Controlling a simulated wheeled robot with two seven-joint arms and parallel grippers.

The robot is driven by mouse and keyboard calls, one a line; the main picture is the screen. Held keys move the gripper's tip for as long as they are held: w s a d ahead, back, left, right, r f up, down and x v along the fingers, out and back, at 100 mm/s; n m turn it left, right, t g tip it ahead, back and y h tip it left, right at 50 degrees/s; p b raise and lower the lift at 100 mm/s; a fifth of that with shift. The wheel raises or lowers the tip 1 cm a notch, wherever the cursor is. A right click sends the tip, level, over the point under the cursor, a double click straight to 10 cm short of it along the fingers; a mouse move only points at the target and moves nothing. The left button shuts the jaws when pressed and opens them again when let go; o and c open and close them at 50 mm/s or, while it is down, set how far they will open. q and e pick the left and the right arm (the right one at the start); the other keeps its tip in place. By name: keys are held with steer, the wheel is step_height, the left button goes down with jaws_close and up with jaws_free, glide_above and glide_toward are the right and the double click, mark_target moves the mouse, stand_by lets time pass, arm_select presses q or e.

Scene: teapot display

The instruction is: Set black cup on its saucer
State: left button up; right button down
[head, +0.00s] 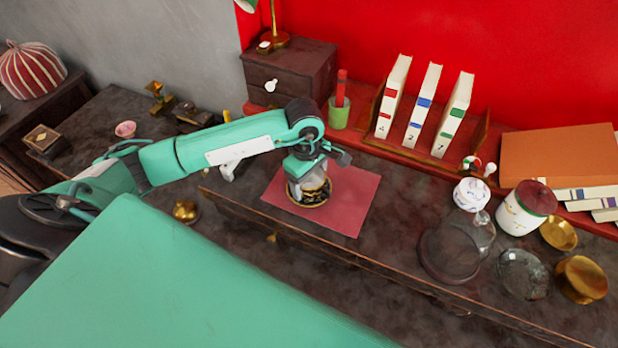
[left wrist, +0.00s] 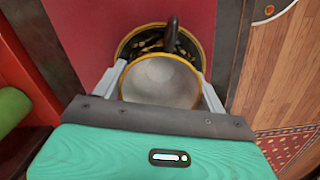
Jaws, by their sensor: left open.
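The black cup (head: 312,182) is at the red mat (head: 348,213), mostly covered by my left gripper in the head view. In the left wrist view the cup (left wrist: 160,82) shows a pale inside, a gold rim and a dark handle pointing to the top. Its black and gold saucer (head: 322,201) lies on the mat under the cup; the saucer also shows in the left wrist view (left wrist: 126,46). My left gripper (head: 312,170) is open, with one finger on each side of the cup. The cup's base is hidden, so I cannot tell how it meets the saucer. My right gripper is out of view.
Three upright books (head: 425,105) and a green pot (head: 339,115) stand behind the mat. A glass dome (head: 462,245), a white jar (head: 524,212) and brass dishes (head: 580,278) stand to the right. A small dark chest (head: 290,75) is at the back left.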

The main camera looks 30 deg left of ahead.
mark_target(307, 185)
arm_select(q)
steer(key=shift+o, duration=0.2)
steer(key=shift+s+r+p, duration=0.1)
steer(key=shift+s+p, duration=0.1)
steer(key=shift+p, duration=0.3)
steer(key=shift+w+r+b, duration=0.2)
steer(key=shift+r+b, duration=0.4)
steer(key=shift+b, duration=0.2)
step_height(307, 185, up, 11)
steer(key=b, duration=0.2)
steer(key=shift+a, duration=0.4)
steer(key=shift+w+f, duration=0.1)
steer(key=shift+f, duration=0.05)
